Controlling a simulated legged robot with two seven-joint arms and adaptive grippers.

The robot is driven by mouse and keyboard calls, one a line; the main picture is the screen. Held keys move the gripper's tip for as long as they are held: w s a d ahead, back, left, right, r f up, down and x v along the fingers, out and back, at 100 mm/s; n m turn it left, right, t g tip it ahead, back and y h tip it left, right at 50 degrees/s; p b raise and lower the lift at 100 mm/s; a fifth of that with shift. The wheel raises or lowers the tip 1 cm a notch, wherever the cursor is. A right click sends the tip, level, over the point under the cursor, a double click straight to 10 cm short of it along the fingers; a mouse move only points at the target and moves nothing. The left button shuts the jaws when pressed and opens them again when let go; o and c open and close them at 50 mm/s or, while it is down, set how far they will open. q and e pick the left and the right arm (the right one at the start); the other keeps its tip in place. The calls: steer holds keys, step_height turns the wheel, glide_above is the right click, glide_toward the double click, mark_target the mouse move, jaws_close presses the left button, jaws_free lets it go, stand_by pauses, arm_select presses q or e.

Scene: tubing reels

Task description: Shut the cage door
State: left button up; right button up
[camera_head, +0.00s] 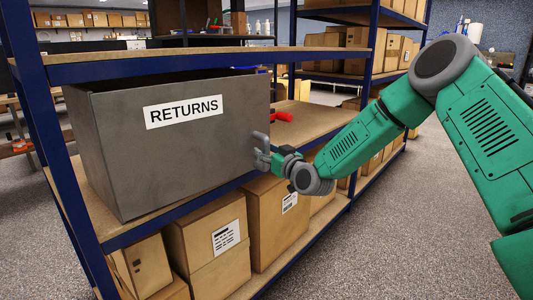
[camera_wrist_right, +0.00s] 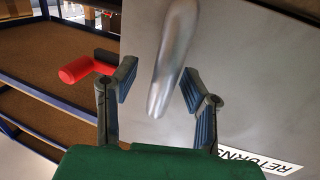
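A grey box-like unit with a flat front panel (camera_head: 190,135) stands on the middle shelf in the head view. The panel bears a white RETURNS label (camera_head: 183,111); no bars or mesh show on it. A metal handle (camera_wrist_right: 175,55) stands out from the panel in the right wrist view. My right gripper (camera_head: 262,156) is at the panel's right edge in the head view. In the wrist view its two fingers are apart, on either side of the handle's lower end, with gaps to both. My left gripper is not in view. Whether the panel is ajar is hard to tell.
A red object (camera_head: 281,117) lies on the shelf right of the grey unit; it also shows in the wrist view (camera_wrist_right: 88,68). Cardboard boxes (camera_head: 280,219) fill the lower shelf. A blue shelf post (camera_head: 48,130) stands at left. The carpeted floor (camera_head: 400,240) in front is clear.

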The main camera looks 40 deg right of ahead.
mark_target(256, 146)
steer(key=shift+a, duration=0.1)
jaws_close()
steer(key=shift+n+y, duration=0.6)
steer(key=shift+y, duration=0.3)
steer(key=w+b, duration=0.1)
steer(key=w, duration=0.3)
steer(key=shift+w+a+f+b, duration=0.1)
steer(key=shift+b, duration=0.3)
steer(key=shift+w+r, duration=0.1)
steer(key=shift+r, duration=0.15)
jaws_free()
steer(key=shift+f, duration=0.1)
steer(key=s, duration=1.1)
steer(key=shift+s+d, duration=0.3)
steer(key=shift+s, duration=0.1)
